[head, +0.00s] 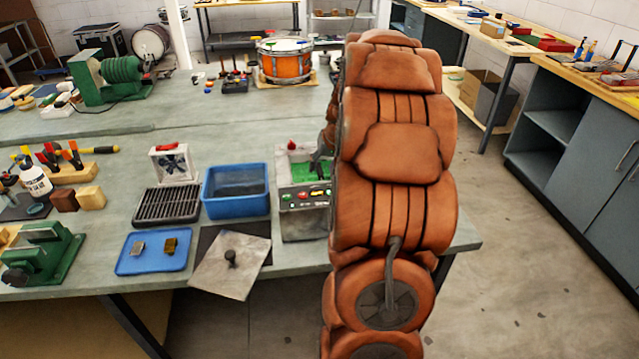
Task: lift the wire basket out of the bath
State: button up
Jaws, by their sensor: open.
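The bath is a grey box (305,224) with coloured buttons on its front, near the table's edge at the picture's middle. Its open top shows green inside. The wire basket cannot be made out clearly; its place in the bath is small and partly covered by my arm. A small red piece (292,145) shows at the bath's back edge. My gripper (319,166) shows only as dark fingers over the bath's right side, mostly hidden behind my orange arm. It is open, and I cannot tell whether it touches the basket.
Left of the bath are a blue bin (237,208), a black slotted rack (167,204), a small fan unit (174,165) and a blue tray (135,265) with two small blocks. A grey plate with a knob (230,280) lies in front. An orange drum (286,66) stands behind.

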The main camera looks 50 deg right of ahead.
aim_at(320, 170)
jog(key=shift+p+x, duration=0.55)
jog(key=shift+x, duration=1.35)
jog(key=shift+w, duration=0.1)
jog(key=shift+a, duration=0.1)
jog(key=shift+c, duration=0.2)
grip_shut()
